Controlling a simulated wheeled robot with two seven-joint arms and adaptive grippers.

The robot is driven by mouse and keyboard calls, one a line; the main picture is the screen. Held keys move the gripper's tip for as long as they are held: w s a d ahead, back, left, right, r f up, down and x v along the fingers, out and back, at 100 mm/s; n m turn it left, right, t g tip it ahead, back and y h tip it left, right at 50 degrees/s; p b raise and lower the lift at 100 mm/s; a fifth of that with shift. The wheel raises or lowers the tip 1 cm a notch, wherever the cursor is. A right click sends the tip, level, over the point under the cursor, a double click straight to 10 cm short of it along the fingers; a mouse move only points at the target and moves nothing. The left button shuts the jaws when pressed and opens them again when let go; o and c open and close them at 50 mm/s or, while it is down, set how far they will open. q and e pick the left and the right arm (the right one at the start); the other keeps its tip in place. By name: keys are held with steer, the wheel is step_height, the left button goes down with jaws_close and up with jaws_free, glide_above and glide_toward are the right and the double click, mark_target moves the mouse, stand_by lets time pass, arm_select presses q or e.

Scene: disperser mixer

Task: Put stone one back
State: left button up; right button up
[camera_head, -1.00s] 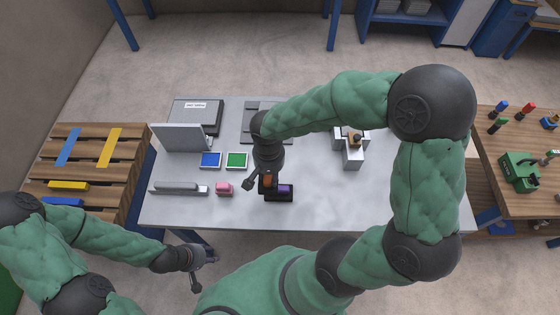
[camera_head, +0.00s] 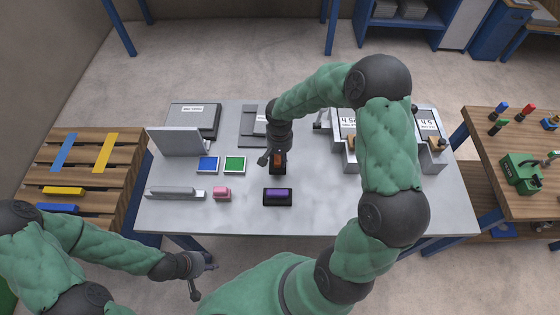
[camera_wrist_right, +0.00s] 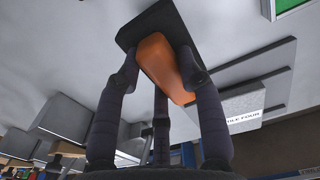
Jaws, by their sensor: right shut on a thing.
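An orange block on a black base (camera_head: 278,158) is in my right gripper (camera_head: 276,157), over the middle of the white table. In the right wrist view the fingers (camera_wrist_right: 160,75) close around the orange block (camera_wrist_right: 165,62), with its black base (camera_wrist_right: 150,20) beyond. I cannot tell whether the base touches the table. A purple block (camera_head: 278,195) on a similar black base lies nearer me, apart from the gripper. No readable label shows which is stone one. My left gripper (camera_head: 205,279) is open and empty, in front of the table's near edge.
A grey plate (camera_head: 252,143) with a labelled block is behind the gripper. Stands and scales (camera_head: 428,124) are right. Table front right is clear.

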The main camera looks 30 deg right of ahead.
mark_target(280, 160)
steer(key=f, duration=0.2)
steer(key=f+b, duration=0.1)
steer(key=shift+w+d+f, duration=0.25)
steer(key=shift+w+f, duration=0.05)
steer(key=shift+f, duration=0.1)
steer(key=shift+r, duration=0.1)
steer(key=shift+f, duration=0.2)
steer(key=o, duration=1.1)
steer(key=shift+r, duration=0.1)
steer(key=shift+r, duration=0.2)
step_height(280, 160, up, 12)
steer(key=p, duration=0.2)
steer(key=shift+s+f+p, duration=0.1)
steer(key=shift+f+p, duration=0.05)
steer(key=shift+p, duration=0.15)
